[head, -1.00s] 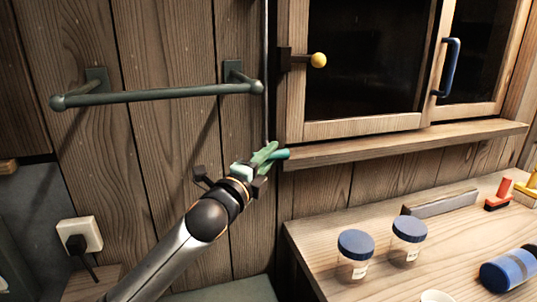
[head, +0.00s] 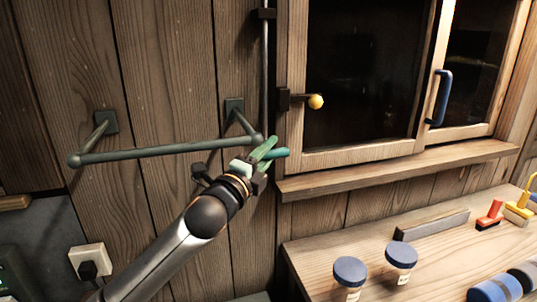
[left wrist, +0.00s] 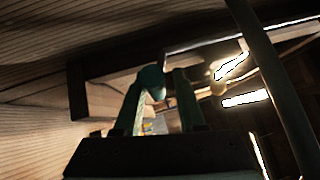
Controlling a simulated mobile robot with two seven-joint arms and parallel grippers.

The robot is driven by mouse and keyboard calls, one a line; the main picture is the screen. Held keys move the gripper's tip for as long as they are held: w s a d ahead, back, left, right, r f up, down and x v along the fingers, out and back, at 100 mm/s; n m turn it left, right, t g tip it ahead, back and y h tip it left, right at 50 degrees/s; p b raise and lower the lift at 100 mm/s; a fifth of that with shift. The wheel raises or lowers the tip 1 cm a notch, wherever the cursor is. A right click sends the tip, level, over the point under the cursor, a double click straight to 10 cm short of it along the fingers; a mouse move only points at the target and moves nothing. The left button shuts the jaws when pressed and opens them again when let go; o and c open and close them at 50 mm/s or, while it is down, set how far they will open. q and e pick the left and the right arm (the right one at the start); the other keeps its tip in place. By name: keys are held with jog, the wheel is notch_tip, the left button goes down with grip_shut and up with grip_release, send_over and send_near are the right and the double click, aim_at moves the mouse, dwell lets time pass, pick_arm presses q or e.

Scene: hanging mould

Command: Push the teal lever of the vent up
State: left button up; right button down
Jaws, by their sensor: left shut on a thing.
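The teal lever (head: 275,154) shows as a short teal handle at the lower end of a dark vertical rod (head: 266,60), left of the window frame. My left gripper (head: 258,156) is shut on the lever, just above the level of the window ledge's left end. In the left wrist view the two fingers of the left gripper (left wrist: 161,100) stand on both sides, with the rounded lever end (left wrist: 152,80) by the left finger. Much of the lever is hidden by the fingers. The right gripper is not in view.
A grey-green wall rail (head: 165,151) lies just left of the gripper. A window ledge (head: 390,168) and yellow knob (head: 316,101) are to the right. Blue-lidded jars (head: 349,270) stand on the wooden bench (head: 318,262). A socket (head: 90,261) is at lower left.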

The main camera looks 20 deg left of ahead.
pick_arm(q)
jog(key=o, duration=0.4)
jog(key=shift+r, duration=0.15)
jog(key=shift+s, duration=0.1)
jog(key=shift+s+f, duration=0.25)
jog(key=shift+b+v, duration=1.4)
jog(key=shift+v, duration=4.55)
jog(key=shift+r, duration=0.15)
